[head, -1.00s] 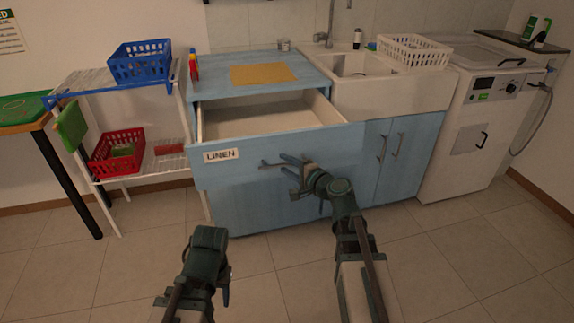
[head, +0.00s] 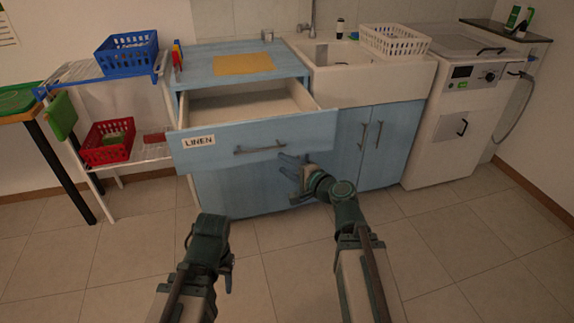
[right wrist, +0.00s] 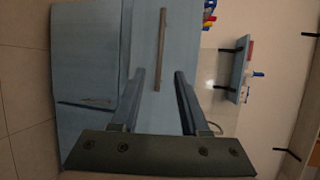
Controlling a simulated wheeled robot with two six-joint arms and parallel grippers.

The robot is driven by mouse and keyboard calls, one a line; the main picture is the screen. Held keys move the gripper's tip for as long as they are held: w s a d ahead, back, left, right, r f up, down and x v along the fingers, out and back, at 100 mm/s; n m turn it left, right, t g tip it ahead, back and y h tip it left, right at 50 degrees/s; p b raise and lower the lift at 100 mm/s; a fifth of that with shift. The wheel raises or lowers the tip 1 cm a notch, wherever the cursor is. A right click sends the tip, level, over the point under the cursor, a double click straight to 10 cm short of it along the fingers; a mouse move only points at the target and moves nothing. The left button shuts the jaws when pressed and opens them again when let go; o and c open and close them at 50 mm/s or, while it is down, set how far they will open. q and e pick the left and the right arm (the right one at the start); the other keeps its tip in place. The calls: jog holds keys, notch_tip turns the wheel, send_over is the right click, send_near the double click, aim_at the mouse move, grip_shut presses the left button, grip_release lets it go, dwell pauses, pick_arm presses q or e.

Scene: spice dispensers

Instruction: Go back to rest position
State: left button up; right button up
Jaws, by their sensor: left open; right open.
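My right gripper (head: 287,174) is open and empty in front of the blue cabinet, just below and right of the drawer handle (head: 260,149). In the right wrist view its two fingers (right wrist: 160,74) are apart, with the handle (right wrist: 161,50) beyond their tips and nothing between them. The LINEN drawer (head: 240,133) is pulled open and its visible inside looks empty. My left gripper (head: 228,277) hangs low at the front left, away from the furniture. It is open, and its fingers are mostly hidden by the arm.
A yellow cloth (head: 243,64) lies on the cabinet top. A wire shelf at left holds a blue basket (head: 126,55) and a red basket (head: 108,142). The sink (head: 345,54), a white basket (head: 395,40) and a white appliance (head: 455,127) stand right. The tiled floor (head: 270,275) is clear.

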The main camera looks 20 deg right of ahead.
jog(key=shift+a, duration=0.1)
jog(key=s+a+f+n+g, duration=0.95)
jog(key=a+f+n, duration=0.2)
jog(key=a, duration=0.35)
jog(key=s+d+f+n+g+h, duration=0.2)
jog(key=s+f+n+g+h, duration=0.15)
jog(key=s, duration=0.25)
jog(key=s+d+f+n+g+h, duration=0.2)
jog(key=s+f+n+h, duration=0.1)
jog(key=s+h, duration=0.25)
notch_tip(320, 180, up, 26)
jog(key=y+p, duration=0.1)
jog(key=p, duration=2.5)
jog(key=shift+s+a+r, duration=0.2)
jog(key=shift+s+a, duration=0.05)
jog(key=shift+s, duration=0.05)
